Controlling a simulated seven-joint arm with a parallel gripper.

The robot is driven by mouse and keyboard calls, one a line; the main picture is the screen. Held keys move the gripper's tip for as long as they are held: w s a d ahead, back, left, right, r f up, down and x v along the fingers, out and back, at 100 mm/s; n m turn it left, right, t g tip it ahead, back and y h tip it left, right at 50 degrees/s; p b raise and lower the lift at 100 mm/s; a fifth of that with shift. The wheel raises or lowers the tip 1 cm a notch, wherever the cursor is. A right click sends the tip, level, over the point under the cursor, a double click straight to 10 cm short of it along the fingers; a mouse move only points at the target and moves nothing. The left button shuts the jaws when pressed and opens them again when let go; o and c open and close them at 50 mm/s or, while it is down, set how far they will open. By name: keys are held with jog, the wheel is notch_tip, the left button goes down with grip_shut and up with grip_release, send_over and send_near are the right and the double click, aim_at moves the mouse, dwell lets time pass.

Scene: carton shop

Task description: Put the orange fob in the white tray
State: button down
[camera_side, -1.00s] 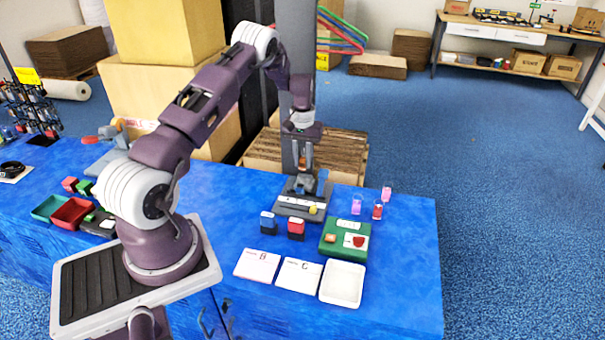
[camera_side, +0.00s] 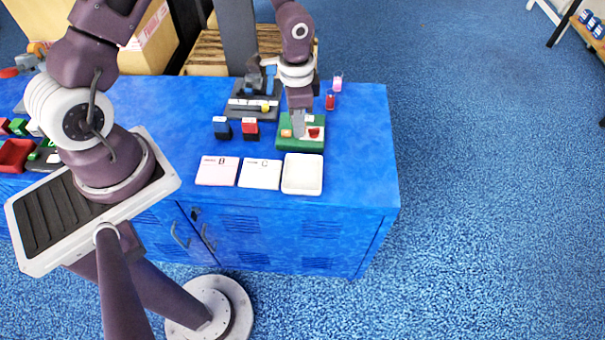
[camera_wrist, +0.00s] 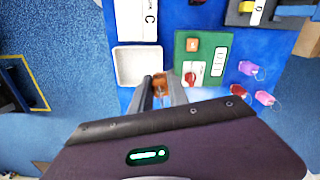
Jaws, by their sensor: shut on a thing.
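The orange fob (camera_wrist: 159,83) shows between my gripper's fingers in the wrist view, partly covered by them. My gripper (camera_wrist: 160,80) is shut on it. In the side view my gripper (camera_side: 298,132) points down over the green board, behind the white tray; the fob cannot be made out there. The white tray (camera_side: 302,175) is shallow, square and empty, near the table's front edge. In the wrist view the tray (camera_wrist: 128,67) lies just left of the fingers.
Cards B (camera_side: 217,171) and C (camera_side: 260,174) lie left of the tray. The green board (camera_side: 288,146) carries an orange square and a red piece. Red (camera_side: 330,100) and pink (camera_side: 337,83) fobs lie behind it.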

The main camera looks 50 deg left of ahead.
aim_at(300, 176)
jog(key=s+d+m, duration=0.3)
jog(key=d, duration=0.1)
notch_tip(300, 176, down, 10)
jog(key=shift+w+r, duration=0.1)
jog(key=shift+r, duration=0.1)
jog(key=c, duration=1.3)
grip_release()
jog(key=shift+f, duration=0.1)
